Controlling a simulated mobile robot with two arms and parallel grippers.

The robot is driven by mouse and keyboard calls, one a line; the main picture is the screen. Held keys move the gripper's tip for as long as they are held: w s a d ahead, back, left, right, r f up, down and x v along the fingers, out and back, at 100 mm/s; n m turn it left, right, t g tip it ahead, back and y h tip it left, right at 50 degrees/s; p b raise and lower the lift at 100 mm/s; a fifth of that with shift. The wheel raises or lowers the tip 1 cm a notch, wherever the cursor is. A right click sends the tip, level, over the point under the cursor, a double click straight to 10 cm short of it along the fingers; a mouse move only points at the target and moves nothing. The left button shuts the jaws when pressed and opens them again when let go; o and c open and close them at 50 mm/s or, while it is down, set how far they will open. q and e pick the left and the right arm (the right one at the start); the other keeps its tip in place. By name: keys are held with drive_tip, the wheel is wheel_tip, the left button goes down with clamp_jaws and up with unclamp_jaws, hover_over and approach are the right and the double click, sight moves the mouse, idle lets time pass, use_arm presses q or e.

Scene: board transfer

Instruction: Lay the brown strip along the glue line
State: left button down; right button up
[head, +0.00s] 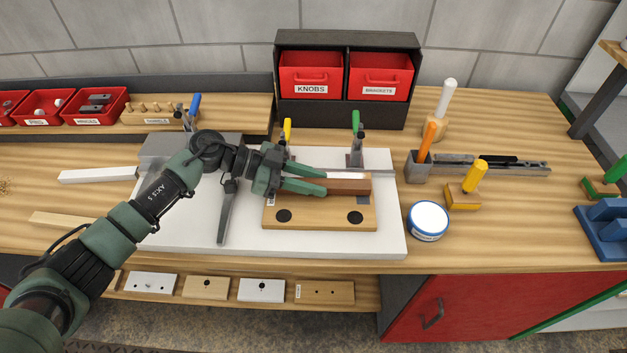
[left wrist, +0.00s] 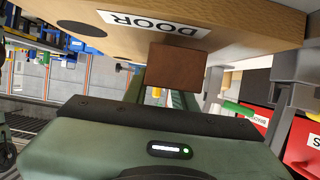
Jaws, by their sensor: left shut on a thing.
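The brown strip (head: 348,187) lies lengthwise along the far part of the tan board (head: 320,217), which has two black discs. My left gripper (head: 321,181) is shut on the strip's left end, one finger on each side. In the left wrist view the strip's brown end (left wrist: 175,68) shows between the fingers, close to the board with its DOOR label (left wrist: 155,22). I cannot tell whether strip and board touch. A pale band (head: 348,173) runs just behind the strip. I cannot make out the glue line for certain. My right gripper is not in view.
The board rests on a white work surface (head: 390,235). A yellow-handled clamp and a green-handled clamp (head: 356,140) stand behind it. A blue-rimmed round tin (head: 428,221), a grey holder (head: 418,166) and a yellow-handled tool (head: 470,185) stand to the right. Red bins (head: 310,75) are at the back.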

use_arm(q)
drive_tip(key=shift+f, duration=0.45)
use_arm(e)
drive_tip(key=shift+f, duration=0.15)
use_arm(q)
drive_tip(key=c, duration=1.1)
unclamp_jaws()
drive_tip(key=shift+o, duration=0.2)
drive_tip(key=shift+a+r+b, duration=0.1)
drive_tip(key=shift+a+b, duration=0.2)
drive_tip(key=shift+a, duration=0.25)
drive_tip(key=b+v, duration=0.1)
drive_tip(key=v, duration=0.5)
drive_tip(key=shift+a+r, duration=0.3)
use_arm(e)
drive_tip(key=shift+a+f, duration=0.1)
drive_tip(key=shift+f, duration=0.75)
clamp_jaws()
